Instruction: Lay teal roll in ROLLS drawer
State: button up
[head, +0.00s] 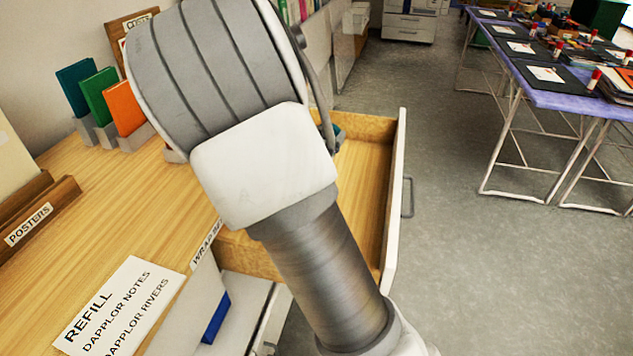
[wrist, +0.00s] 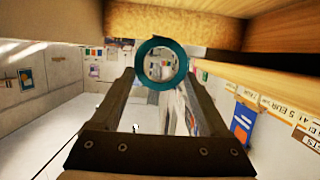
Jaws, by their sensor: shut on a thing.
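The teal roll (wrist: 138,66) shows end-on as a ring in the wrist view, with its hollow middle open to view. My gripper (wrist: 160,78) is shut on it, one finger at each side. In the head view my arm hides the gripper, and only a small teal patch (head: 338,132) shows beside the arm, at the far end of the open drawer. This open wooden drawer (head: 372,175) has a pale front with a grey handle. Its front label is not visible. In the wrist view wooden surfaces (wrist: 165,22) lie close to the roll.
The wooden counter (head: 150,205) at left holds a REFILL card (head: 118,312), a POSTERS holder (head: 42,222) and coloured books (head: 100,95). A partly hidden WRAP label (head: 205,245) is on its edge. Floor is clear right of the drawer, before a purple table (head: 560,90).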

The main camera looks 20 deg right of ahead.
notch_tip(320, 180, down, 7)
jog(key=b, duration=0.2)
jog(key=shift+f+b, duration=0.2)
jog(key=shift+b, duration=0.15)
jog(key=shift+f+b, duration=0.5)
jog(key=shift+f, duration=0.1)
jog(key=shift+f, duration=0.1)
jog(key=o, duration=1.3)
jog(key=shift+r+p, duration=0.4)
jog(key=shift+r, duration=0.15)
jog(key=shift+p+v, duration=2.15)
jog(key=shift+v, duration=3.9)
